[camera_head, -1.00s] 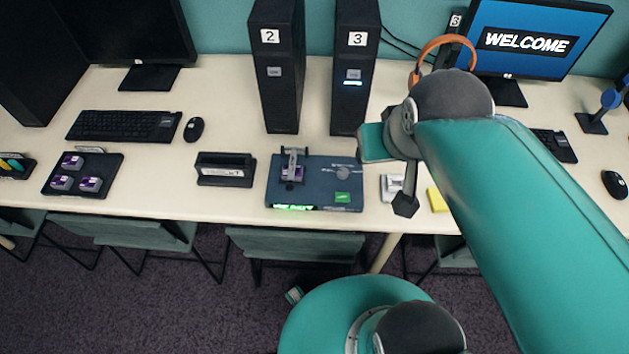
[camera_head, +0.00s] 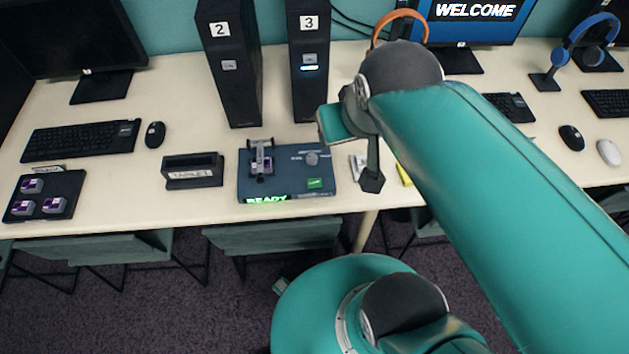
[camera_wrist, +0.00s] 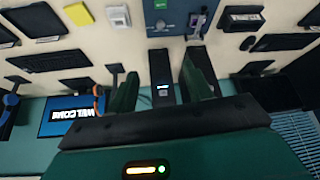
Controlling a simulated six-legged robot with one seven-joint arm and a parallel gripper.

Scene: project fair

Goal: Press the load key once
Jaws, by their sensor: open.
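A dark blue device (camera_head: 287,165) sits on the table in the head view. On it are a lit green READY display (camera_head: 266,198), a grey round knob (camera_head: 312,158), a lever clamp (camera_head: 261,158) over a purple-topped chip, and a green key (camera_head: 314,183) near its front right corner. I take the green key for the load key; its lettering is too small to read. The device also shows at the top of the wrist view (camera_wrist: 178,22), partly cut off. My gripper (camera_wrist: 162,66) is open and empty, its fingers apart from the device.
Behind the device stand black towers marked 2 (camera_head: 229,75) and 3 (camera_head: 309,80). A black holder (camera_head: 193,172) and a tray of purple chips (camera_head: 45,194) lie to its left. A yellow pad (camera_head: 404,175) lies right of it, partly behind my arm.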

